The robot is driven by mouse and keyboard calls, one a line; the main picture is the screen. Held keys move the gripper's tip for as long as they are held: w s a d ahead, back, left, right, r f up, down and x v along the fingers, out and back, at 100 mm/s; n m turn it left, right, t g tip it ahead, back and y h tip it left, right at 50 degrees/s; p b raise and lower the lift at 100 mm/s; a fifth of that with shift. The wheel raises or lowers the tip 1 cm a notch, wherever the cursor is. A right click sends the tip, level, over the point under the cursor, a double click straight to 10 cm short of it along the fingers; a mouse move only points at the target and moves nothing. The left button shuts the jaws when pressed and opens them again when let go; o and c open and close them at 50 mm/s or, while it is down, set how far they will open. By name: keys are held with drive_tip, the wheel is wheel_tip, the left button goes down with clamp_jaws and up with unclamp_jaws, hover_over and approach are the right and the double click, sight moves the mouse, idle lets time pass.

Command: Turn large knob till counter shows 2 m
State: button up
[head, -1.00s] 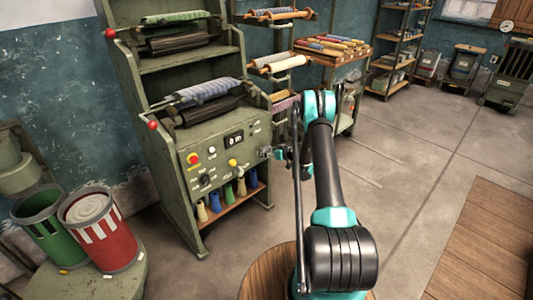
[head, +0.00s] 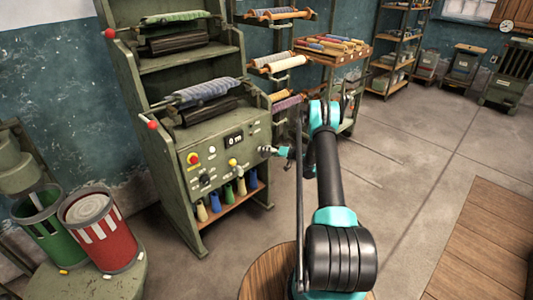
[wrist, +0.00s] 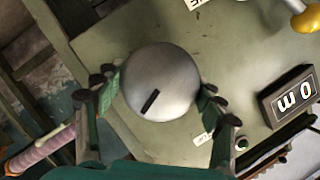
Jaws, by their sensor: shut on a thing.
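The large knob (wrist: 160,82) is a round, light grey dial with a dark slot-like mark on its face, in the middle of the wrist view. My gripper (wrist: 160,90) has its fingers on both sides of the knob and is shut on it. In the head view my gripper (head: 268,152) is at the right end of the machine's green control panel (head: 215,168), where the knob is mostly hidden. The counter (head: 234,140) is a dark display reading 0 m; it also shows upside down in the wrist view (wrist: 289,98).
A yellow knob (head: 232,162), a red button (head: 193,158) and small switches sit on the panel. Coloured spools (head: 228,192) stand below. A red striped bin (head: 100,230) is at the left. The floor at the right is largely clear.

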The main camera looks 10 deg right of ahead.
drive_tip(key=shift+d+m+y, duration=0.1)
drive_tip(key=shift+m+y, duration=0.7)
drive_tip(key=shift+m, duration=0.6)
drive_tip(key=o, duration=1.2)
drive_tip(key=v, duration=1.2)
drive_tip(key=shift+w, duration=0.1)
